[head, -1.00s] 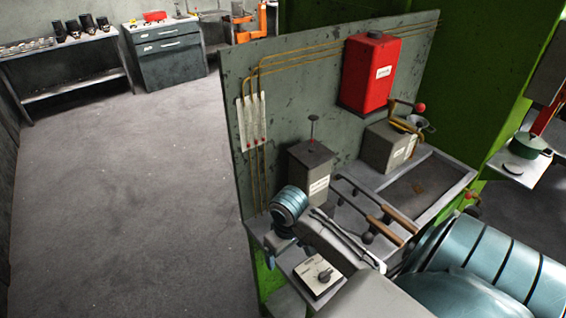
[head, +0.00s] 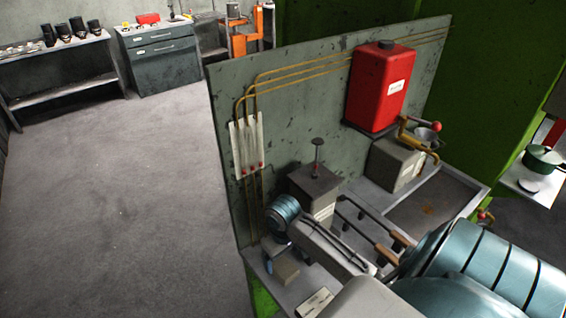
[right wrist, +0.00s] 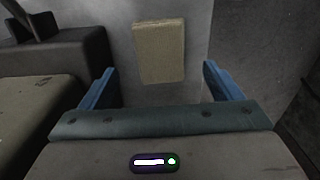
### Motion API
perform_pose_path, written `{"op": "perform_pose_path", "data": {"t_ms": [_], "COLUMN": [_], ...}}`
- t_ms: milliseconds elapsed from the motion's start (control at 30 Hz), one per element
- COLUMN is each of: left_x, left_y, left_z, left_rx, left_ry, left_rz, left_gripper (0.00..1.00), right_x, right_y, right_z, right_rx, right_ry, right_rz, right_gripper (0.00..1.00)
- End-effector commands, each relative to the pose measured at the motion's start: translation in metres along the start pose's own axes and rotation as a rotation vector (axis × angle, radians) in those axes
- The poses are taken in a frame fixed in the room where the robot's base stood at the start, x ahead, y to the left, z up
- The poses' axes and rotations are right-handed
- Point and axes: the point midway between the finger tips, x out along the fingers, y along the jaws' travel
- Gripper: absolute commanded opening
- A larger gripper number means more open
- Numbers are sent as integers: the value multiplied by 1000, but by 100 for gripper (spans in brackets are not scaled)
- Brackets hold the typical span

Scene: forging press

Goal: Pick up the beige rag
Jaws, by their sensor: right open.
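The beige rag (right wrist: 159,53) lies flat as a small rectangle on the grey bench top, ahead of my right gripper in the right wrist view. In the head view it shows as a small beige patch (head: 286,272) at the bench's left end. My right gripper (head: 274,262) is over that end, its blue fingers partly hidden by the wrist. In the right wrist view its two blue fingers are wide apart, with the rag between their lines and nothing held. I cannot tell the exact height gap. My left gripper is not in view.
A dark grey box with a rod (head: 312,187) stands beside my right wrist. Wooden-handled tongs (head: 385,250) lie to its right. A red tank (head: 378,88) hangs on the upright panel behind. The floor left is clear.

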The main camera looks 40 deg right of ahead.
Motion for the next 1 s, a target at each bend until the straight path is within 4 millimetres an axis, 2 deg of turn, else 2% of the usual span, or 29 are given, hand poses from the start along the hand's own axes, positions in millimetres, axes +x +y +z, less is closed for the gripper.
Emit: {"op": "perform_pose_path", "data": {"t_ms": [33,100,300,533,700,800,1000], "left_x": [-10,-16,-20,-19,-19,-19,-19], "left_y": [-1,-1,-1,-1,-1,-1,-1], "left_z": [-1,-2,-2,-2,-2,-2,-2], "left_rx": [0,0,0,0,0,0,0], "left_ry": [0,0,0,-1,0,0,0], "left_rz": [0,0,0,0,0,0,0], "left_gripper": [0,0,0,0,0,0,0], "right_x": [4,14,38,40,40,40,39], "right_y": [0,0,1,1,1,1,1], "right_z": [1,0,-1,-1,-1,-1,-1], "right_rx": [3,2,1,0,0,0,0], "right_ry": [-6,-7,-3,-1,-1,-1,-1], "right_rz": [-2,-2,-1,0,0,0,0], "right_gripper": [85,85,85,85,52,37,37]}}
